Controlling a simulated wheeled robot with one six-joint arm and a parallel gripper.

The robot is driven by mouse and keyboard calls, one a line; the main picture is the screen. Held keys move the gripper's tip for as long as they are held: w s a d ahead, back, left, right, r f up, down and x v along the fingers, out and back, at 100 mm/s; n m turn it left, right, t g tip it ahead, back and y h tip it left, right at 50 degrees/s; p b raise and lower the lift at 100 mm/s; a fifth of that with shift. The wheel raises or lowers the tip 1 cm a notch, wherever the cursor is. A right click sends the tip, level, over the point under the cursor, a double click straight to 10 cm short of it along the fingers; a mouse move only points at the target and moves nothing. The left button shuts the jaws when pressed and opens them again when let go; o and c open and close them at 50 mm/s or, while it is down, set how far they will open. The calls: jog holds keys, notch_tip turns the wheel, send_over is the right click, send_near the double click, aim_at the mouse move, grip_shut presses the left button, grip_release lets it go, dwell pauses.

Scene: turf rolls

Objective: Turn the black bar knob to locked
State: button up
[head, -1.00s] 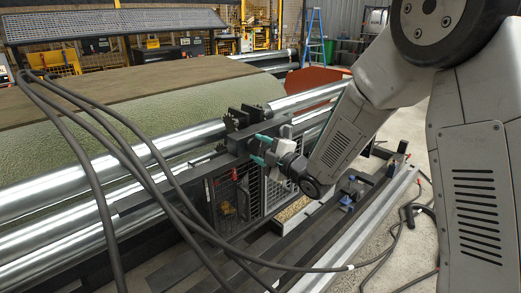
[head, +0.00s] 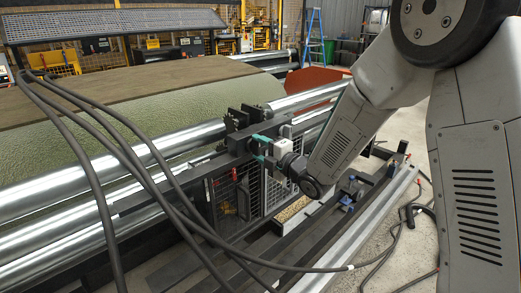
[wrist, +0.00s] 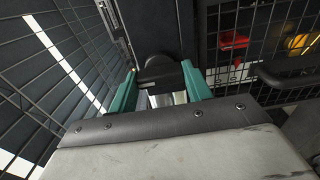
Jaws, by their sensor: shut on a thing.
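The black bar knob (wrist: 160,72) shows between the two teal fingers of my gripper (wrist: 161,88) in the wrist view. My gripper is shut on it, one finger on each side. The knob's lower part and markings are hard to make out, so I cannot read its position. In the head view my gripper (head: 260,151) is at the dark frame beside the large green turf roll. The knob is hidden there behind the fingers and wrist.
Wire mesh panels (wrist: 48,60) stand on both sides of the knob, with a red part (wrist: 235,40) behind the right one. A dark handle-like bar (wrist: 290,75) sticks out at the right. Thick grey hoses (head: 130,160) cross the left foreground. Shiny rollers (head: 60,190) run beside the frame.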

jog(key=o, duration=1)
jog(key=v, duration=0.7)
jog(key=shift+s+d, duration=0.25)
jog(key=shift+s, duration=0.05)
